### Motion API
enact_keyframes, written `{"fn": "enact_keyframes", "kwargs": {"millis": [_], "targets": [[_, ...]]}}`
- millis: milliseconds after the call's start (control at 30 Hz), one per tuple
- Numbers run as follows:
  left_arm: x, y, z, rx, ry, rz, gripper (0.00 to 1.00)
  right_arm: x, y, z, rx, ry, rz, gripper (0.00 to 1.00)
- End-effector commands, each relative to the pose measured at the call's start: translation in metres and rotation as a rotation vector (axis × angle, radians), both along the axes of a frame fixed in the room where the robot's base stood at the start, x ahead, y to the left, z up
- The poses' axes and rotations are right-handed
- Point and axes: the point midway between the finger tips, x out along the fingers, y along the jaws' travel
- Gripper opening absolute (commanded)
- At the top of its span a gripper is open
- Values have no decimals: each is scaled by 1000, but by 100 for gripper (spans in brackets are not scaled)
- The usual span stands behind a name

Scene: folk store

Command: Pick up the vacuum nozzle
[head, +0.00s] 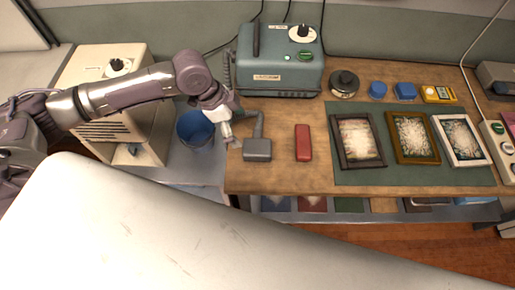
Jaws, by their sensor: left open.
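The vacuum nozzle (258,148) looks like a grey block-shaped head with a narrow neck pointing to the back. It lies on the wooden workbench (280,178), near its left front edge. My left gripper (232,142) reaches in from the left and points down just left of the nozzle. Its fingers are small in view; it is open and nothing shows between them. I cannot tell its exact height above the bench. My right gripper is not in view.
A red block (303,142) lies right of the nozzle. A teal machine (281,62) stands behind, with a ribbed hose (227,70) at its left. A blue bucket (190,135) is left of the bench. Framed pictures lie on a green mat (400,183) at the right.

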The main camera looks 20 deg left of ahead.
Motion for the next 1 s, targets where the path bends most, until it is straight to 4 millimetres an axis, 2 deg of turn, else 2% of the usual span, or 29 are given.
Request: {"fn": "enact_keyframes", "kwargs": {"millis": [300, 400, 633, 800, 1000], "targets": [[6, -23, -54, -2, 3, 0, 98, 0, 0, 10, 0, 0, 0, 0], [7, -28, -66, -2, 3, 0, 98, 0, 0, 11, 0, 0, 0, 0], [10, -33, -81, -1, 2, -1, 98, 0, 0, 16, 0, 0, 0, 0], [13, -41, -102, -1, 3, 0, 98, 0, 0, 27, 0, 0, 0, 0], [16, -47, -122, -1, 0, -1, 98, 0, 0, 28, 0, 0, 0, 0]]}}
